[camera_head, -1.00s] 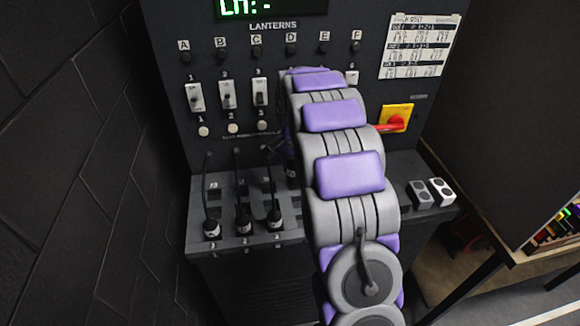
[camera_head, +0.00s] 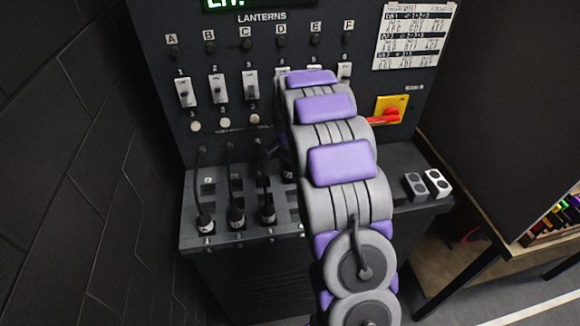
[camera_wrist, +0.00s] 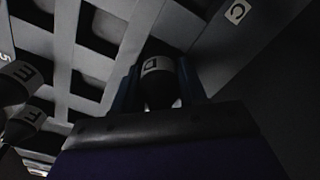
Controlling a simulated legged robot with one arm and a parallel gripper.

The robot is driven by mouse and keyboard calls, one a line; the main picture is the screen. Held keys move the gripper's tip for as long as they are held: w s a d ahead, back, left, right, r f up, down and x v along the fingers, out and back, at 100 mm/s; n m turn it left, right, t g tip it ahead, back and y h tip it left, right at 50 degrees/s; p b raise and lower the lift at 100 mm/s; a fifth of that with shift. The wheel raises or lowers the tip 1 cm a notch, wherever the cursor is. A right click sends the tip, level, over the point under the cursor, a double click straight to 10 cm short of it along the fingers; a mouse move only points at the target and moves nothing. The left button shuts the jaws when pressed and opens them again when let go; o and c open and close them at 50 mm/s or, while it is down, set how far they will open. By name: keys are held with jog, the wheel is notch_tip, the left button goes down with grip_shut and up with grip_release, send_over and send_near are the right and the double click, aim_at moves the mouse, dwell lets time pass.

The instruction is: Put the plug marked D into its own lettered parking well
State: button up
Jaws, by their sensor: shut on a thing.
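In the wrist view a dark plug with a white band (camera_wrist: 158,82) sits between the fingers of my gripper (camera_wrist: 160,92). The letter on its band looks like D, seen turned. My gripper is shut on it, above the grey shelf with square wells (camera_wrist: 100,25). A plate lettered C (camera_wrist: 237,12) shows on the shelf at the upper right. I cannot make out a D plate or whether the plug's lower end is in a well. In the head view my arm hides most of the gripper and the held plug.
Plugs marked E (camera_wrist: 22,72) and F (camera_wrist: 30,117) stand close to the left in the wrist view. In the head view several corded plugs (camera_head: 236,217) stand on the shelf's left. A red switch handle (camera_head: 383,119) and two switch blocks (camera_head: 427,184) are right of my arm.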

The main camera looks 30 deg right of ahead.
jog(key=shift+a, duration=0.35)
jog(key=o, duration=1.2)
jog(key=shift+d, duration=0.2)
notch_tip(320, 180, up, 17)
jog(key=p, duration=0.3)
jog(key=shift+a+r+p, duration=0.1)
jog(key=shift+r+p, duration=0.05)
jog(key=shift+p, duration=0.15)
